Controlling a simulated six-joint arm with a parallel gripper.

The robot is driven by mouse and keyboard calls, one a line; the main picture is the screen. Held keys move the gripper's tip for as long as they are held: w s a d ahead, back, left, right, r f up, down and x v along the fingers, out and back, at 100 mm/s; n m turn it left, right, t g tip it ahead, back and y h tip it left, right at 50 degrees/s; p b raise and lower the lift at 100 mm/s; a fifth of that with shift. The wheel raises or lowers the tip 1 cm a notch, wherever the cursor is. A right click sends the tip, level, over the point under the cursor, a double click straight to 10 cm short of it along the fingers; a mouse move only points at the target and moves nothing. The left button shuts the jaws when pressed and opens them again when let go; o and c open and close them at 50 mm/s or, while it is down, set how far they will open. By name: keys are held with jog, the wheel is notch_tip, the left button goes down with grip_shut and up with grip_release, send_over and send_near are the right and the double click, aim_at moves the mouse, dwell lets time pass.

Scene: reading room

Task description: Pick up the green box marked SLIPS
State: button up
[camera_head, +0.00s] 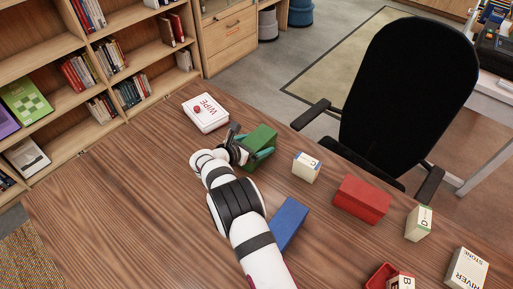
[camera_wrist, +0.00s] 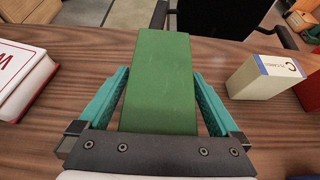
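The green box (camera_head: 261,136) stands on the wooden table near its far edge. No SLIPS marking can be read on the sides that show. In the wrist view the green box (camera_wrist: 160,85) fills the middle, between the two teal fingers of my gripper (camera_wrist: 161,70). In the head view my gripper (camera_head: 249,146) is at the box, with a finger along each side. The fingertips lie very close to the box's sides. Whether they press on it cannot be told. The lower part of the box is hidden by my gripper.
A black chair (camera_head: 410,95) stands beyond the table edge.

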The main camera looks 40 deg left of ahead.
grip_shut()
dwell(0.3)
